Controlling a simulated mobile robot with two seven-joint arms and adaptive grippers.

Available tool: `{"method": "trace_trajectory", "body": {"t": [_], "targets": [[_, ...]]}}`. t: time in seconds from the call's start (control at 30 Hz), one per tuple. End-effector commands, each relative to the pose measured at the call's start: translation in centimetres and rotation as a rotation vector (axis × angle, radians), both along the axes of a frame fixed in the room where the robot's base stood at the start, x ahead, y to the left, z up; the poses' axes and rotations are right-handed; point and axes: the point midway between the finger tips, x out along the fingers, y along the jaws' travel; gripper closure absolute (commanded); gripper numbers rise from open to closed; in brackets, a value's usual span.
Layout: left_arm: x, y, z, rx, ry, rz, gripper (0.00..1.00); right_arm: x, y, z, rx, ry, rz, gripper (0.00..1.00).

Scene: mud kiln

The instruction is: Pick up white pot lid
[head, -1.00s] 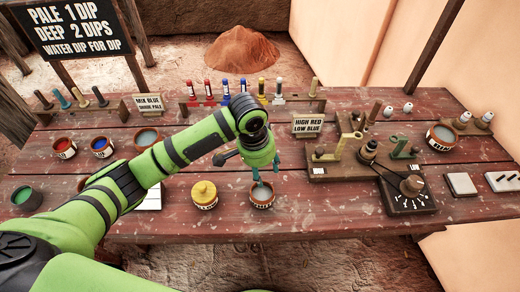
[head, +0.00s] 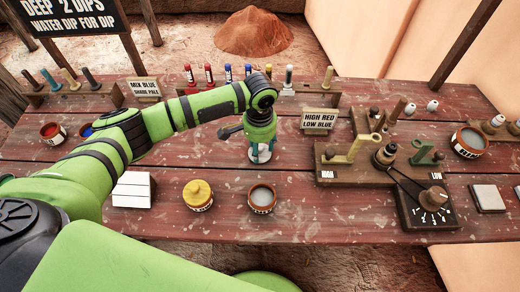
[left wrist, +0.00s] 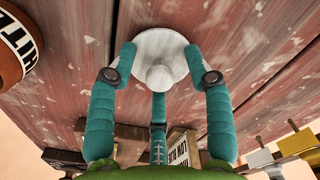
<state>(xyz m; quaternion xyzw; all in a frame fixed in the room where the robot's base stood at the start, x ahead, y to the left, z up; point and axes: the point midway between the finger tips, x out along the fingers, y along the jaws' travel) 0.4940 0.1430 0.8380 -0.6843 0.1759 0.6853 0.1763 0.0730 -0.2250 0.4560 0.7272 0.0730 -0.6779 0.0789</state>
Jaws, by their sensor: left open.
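The white pot lid (left wrist: 160,50), a round disc with a knob in its middle, lies on the red plank table in the left wrist view. In the head view the lid (head: 261,155) shows only partly beneath my left gripper (head: 262,147). The gripper's teal fingers are open and straddle the lid in the left wrist view (left wrist: 160,78). I cannot tell whether they touch it. An open pot with greyish-white contents (head: 262,199) stands in front of the lid. My right gripper is not in view.
A yellow-lidded pot (head: 198,195) and a white tile block (head: 132,190) stand to the left. A wooden block with levers and a dial (head: 425,205) lies to the right. A rack with several coloured tubes runs behind. The front table edge is clear.

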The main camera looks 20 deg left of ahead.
Motion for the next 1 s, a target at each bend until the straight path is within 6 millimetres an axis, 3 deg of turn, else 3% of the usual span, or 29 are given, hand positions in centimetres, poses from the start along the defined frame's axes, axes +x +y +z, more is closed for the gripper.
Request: {"method": "trace_trajectory", "body": {"t": [0.03,0.17,0.3,0.77,1.0], "targets": [[0.0,0.0,-0.1,0.0,0.0,-0.001,0.49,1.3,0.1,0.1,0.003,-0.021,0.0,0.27],[0.0,0.0,0.0,0.0,0.0,-0.001,0.49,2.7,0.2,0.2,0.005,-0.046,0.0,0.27],[0.0,0.0,0.0,0.0,0.0,-0.001,1.0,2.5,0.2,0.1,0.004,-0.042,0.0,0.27],[0.0,0.0,0.1,0.0,-0.001,-0.001,1.0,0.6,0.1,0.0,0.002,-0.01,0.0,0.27],[0.1,-0.1,2.1,-0.001,-0.004,-0.002,1.0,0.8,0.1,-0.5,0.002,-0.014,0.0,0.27]]}}
